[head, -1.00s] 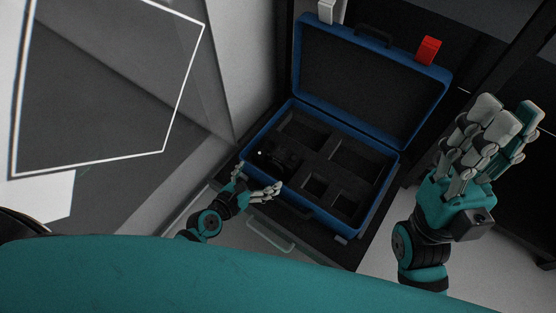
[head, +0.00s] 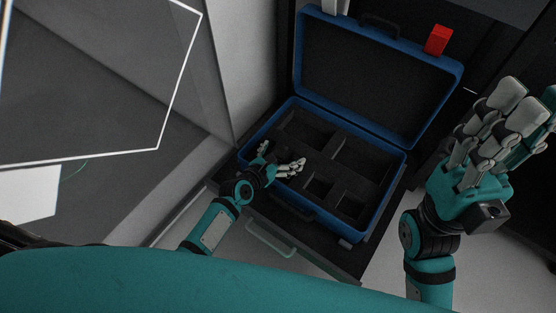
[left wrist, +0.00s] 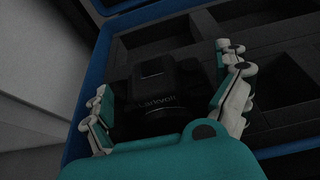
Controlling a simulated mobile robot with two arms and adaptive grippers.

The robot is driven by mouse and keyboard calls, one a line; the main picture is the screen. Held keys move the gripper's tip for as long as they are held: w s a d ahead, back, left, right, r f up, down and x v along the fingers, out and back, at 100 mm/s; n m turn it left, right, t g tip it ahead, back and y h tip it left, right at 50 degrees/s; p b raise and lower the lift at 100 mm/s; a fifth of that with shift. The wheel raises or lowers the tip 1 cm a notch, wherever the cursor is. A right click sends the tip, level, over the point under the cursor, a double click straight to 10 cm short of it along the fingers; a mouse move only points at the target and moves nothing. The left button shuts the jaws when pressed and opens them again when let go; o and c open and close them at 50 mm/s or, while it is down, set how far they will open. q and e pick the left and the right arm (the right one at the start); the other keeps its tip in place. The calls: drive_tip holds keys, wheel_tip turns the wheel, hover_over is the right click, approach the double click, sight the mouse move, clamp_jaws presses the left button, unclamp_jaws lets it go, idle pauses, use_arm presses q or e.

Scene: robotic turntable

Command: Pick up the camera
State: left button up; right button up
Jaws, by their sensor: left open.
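The black camera (left wrist: 155,88) lies in a compartment of the open blue case (head: 378,225), at the case's near left corner. In the left wrist view it sits between the fingers of my left gripper (left wrist: 165,92), which are spread open on either side of it. In the head view my left gripper (head: 277,162) is over the case's near left corner and mostly hides the camera. Whether the fingers touch the camera I cannot tell. My right gripper (head: 510,125) is raised at the right, away from the case, with its fingers pointing up; its grip state is unclear.
The case's other foam compartments (head: 345,155) look empty. Its lid (head: 375,75) stands open at the back. A red block (head: 438,40) is behind the lid's right side. The case rests on a dark drawer with a handle (head: 270,240). A pale wall is at left.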

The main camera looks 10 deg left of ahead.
use_arm(q)
drive_tip(key=c, duration=1.6)
drive_tip(key=shift+r, duration=0.1)
drive_tip(key=shift+c, duration=0.4)
drive_tip(key=shift+r, duration=0.1)
